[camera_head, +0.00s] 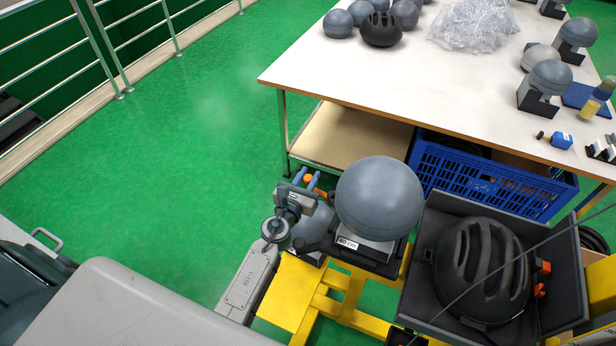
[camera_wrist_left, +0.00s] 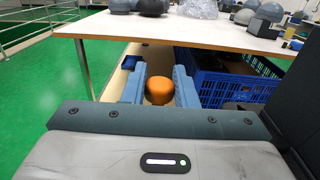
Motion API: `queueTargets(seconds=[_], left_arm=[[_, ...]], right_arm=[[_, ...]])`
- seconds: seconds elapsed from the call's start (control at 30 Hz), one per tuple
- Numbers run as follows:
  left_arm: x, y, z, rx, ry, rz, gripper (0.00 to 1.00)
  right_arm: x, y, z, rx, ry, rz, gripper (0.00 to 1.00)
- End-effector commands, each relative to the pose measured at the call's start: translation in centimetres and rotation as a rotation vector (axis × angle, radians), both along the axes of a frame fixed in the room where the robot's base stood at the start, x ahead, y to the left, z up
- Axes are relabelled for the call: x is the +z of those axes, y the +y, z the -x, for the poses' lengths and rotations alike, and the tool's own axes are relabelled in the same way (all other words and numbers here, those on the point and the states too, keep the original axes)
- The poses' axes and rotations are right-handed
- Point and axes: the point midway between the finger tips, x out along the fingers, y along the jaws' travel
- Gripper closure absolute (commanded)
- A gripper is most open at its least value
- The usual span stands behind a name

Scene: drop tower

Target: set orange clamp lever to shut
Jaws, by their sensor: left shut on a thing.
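The orange clamp lever shows as a rounded orange knob (camera_wrist_left: 158,88) between the two blue fingers of my left gripper (camera_wrist_left: 159,92) in the left wrist view. In the head view only a small orange part of the lever (camera_head: 308,179) shows between the fingertips. My left gripper (camera_head: 306,181) is shut on this knob, beside the large grey ball headform (camera_head: 379,197) and to its left. The lever's arm and pivot are hidden, so its angle cannot be told. My right gripper is not in view.
A black helmet (camera_head: 481,270) sits in a dark tray (camera_head: 567,300) at the right, with a thin cable crossing it. A yellow frame (camera_head: 290,292) stands below. A white-topped table (camera_head: 420,85) and blue crate (camera_head: 488,185) lie beyond. Green floor (camera_head: 210,120) is clear at the left.

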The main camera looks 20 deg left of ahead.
Motion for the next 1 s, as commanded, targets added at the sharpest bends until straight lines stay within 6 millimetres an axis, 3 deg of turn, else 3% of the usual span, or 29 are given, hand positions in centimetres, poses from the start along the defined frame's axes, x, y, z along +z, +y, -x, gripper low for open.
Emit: queueTargets(seconds=[0.03,0.13,0.47,0.8,0.83,1.0], left_arm=[[-0.1,0.0,0.0,0.000,0.001,0.000,0.70],[-0.1,0.0,0.0,-0.001,0.001,0.000,0.54],[0.3,0.0,0.0,-0.001,0.000,0.000,0.54],[4.5,0.0,0.0,-0.001,0.001,0.001,0.54],[3.5,-0.5,1.2,-0.001,0.005,0.004,0.54],[3.8,-1.9,5.3,0.000,0.004,0.004,0.54]], right_arm=[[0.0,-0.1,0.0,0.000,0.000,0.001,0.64],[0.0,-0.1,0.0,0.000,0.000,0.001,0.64],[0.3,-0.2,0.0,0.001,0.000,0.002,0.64],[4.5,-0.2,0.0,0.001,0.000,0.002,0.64],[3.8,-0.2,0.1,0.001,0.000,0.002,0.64],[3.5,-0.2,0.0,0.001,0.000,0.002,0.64]])
